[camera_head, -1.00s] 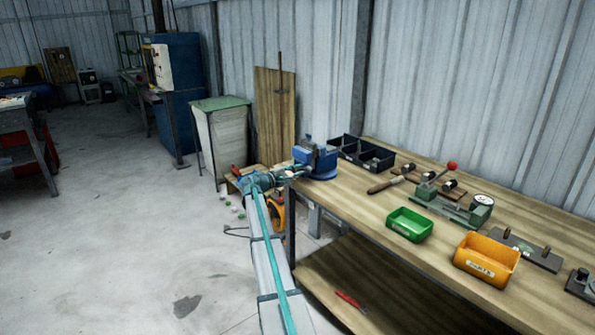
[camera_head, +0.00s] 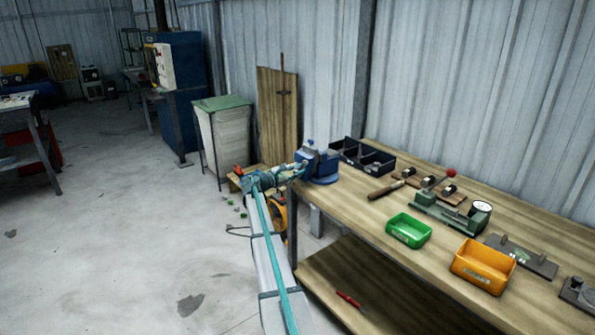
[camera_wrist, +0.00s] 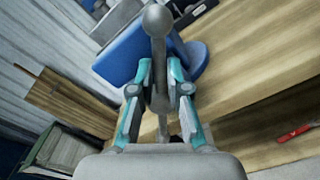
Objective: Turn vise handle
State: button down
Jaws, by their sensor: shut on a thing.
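The blue vise (camera_head: 320,165) stands on the near-left corner of the wooden workbench (camera_head: 400,222). In the wrist view its blue body (camera_wrist: 120,62) lies behind my gripper. The vise handle (camera_wrist: 157,22) is a grey bar with a round ball end, running roughly upright in that view. My gripper (camera_wrist: 160,80) has its teal-and-grey fingers on either side of the bar, below the ball, and is shut on it. In the head view my gripper (camera_head: 298,172) is at the vise's left side; the handle is too small to make out there.
On the bench are a black divided bin (camera_head: 362,158), a file (camera_head: 385,190), a green bin (camera_head: 408,229), an orange bin (camera_head: 482,264) and a green fixture with a dial (camera_head: 450,212). A red-handled tool (camera_head: 349,299) lies on the lower shelf. Open floor (camera_head: 110,250) is at left.

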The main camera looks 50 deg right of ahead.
jog(key=shift+d, duration=0.1)
jog(key=c, duration=1.1)
grip_release()
jog(key=shift+d, duration=0.1)
jog(key=shift+c, duration=0.2)
jog(key=shift+a, duration=0.2)
jog(key=w+a, duration=0.2)
jog(key=a, duration=0.9)
jog(key=shift+a, duration=0.3)
